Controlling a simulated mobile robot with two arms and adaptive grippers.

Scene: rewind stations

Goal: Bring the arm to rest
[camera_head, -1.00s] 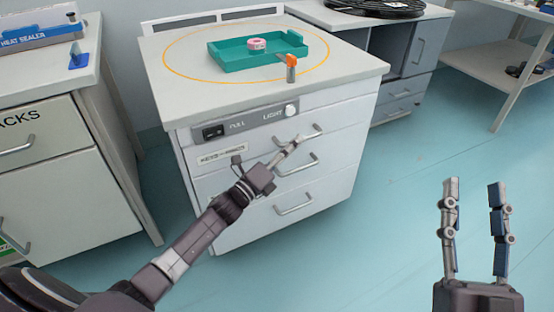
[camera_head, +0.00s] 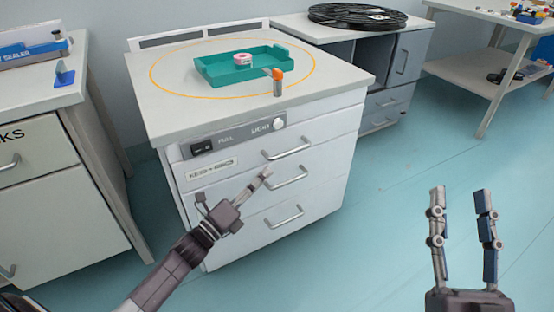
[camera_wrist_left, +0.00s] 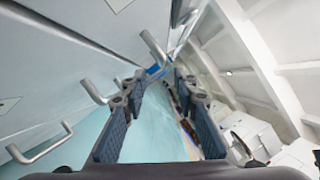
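My left gripper (camera_head: 234,188) is in front of the white drawer cabinet, in line with its drawer handles in the head view. In the left wrist view the left gripper (camera_wrist_left: 160,82) has its two fingers apart with nothing between them. Its distance to the handles cannot be judged exactly, but it looks clear of them. My right gripper (camera_head: 460,192) is held up over the floor at the lower right, fingers apart and empty. The white cabinet (camera_head: 225,245) has its drawers shut.
Another cabinet (camera_head: 60,210) is at the left. A black coil (camera_head: 357,16) lies on the back counter. The floor (camera_head: 390,225) at right is clear.

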